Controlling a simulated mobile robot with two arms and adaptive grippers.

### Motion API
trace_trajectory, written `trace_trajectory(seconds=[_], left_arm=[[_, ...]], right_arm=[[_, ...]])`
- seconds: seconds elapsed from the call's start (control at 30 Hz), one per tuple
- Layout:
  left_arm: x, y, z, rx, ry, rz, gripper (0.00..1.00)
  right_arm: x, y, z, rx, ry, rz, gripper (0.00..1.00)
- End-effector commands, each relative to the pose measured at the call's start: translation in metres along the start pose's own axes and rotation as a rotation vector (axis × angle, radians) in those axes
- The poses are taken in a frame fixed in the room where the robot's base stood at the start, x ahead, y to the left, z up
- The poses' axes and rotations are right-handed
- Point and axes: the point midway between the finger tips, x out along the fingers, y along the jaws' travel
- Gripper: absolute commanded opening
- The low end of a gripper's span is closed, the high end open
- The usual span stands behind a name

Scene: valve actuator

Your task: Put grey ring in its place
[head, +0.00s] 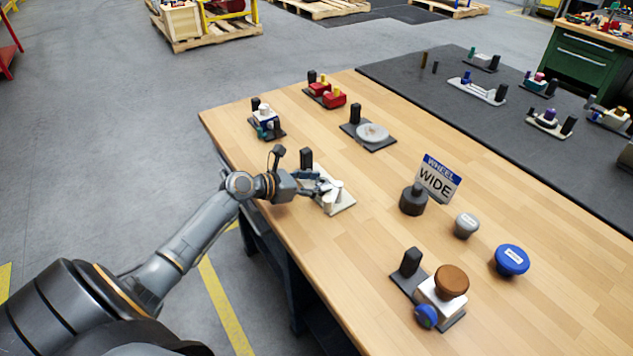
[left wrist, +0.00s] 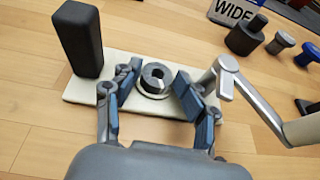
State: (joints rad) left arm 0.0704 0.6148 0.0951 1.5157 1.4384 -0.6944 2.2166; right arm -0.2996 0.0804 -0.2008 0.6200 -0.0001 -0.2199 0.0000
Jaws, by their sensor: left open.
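A dark grey ring (left wrist: 156,78) with a hole in its middle sits over a pale round seat on a cream plate (left wrist: 75,92). My left gripper (left wrist: 158,88) is open, with one finger on each side of the ring; I cannot tell whether the pads touch it. In the head view my left gripper (head: 320,186) is low over the cream plate (head: 346,206) near the table's left edge, and the ring is hard to make out there. A black upright block (left wrist: 80,40) stands at the plate's left end. My right gripper is not in view.
A pale angled piece (left wrist: 228,78) rises close to the right finger. A black post with a "WHEEL WIDE" sign (head: 438,180), a grey knob (head: 466,225) and a blue knob (head: 512,260) stand to the right. A dark plate with a grey disc (head: 372,133) lies behind. Bare wood lies between them.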

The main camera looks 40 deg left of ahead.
Motion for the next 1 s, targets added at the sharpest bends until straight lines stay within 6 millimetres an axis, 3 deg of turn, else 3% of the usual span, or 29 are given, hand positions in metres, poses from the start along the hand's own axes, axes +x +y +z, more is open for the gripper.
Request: trace_trajectory(seconds=[0.03,0.3,0.7,1.0], left_arm=[[0.002,-0.005,-0.020,-0.008,0.037,-0.012,0.56],[-0.004,-0.003,-0.006,-0.003,0.037,-0.010,0.56],[-0.087,-0.002,-0.002,-0.006,0.028,-0.006,0.56],[-0.121,-0.001,0.003,-0.006,0.020,-0.006,0.56]], right_arm=[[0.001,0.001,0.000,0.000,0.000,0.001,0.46],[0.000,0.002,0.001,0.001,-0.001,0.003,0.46],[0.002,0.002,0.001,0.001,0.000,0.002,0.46],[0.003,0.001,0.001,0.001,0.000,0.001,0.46]])
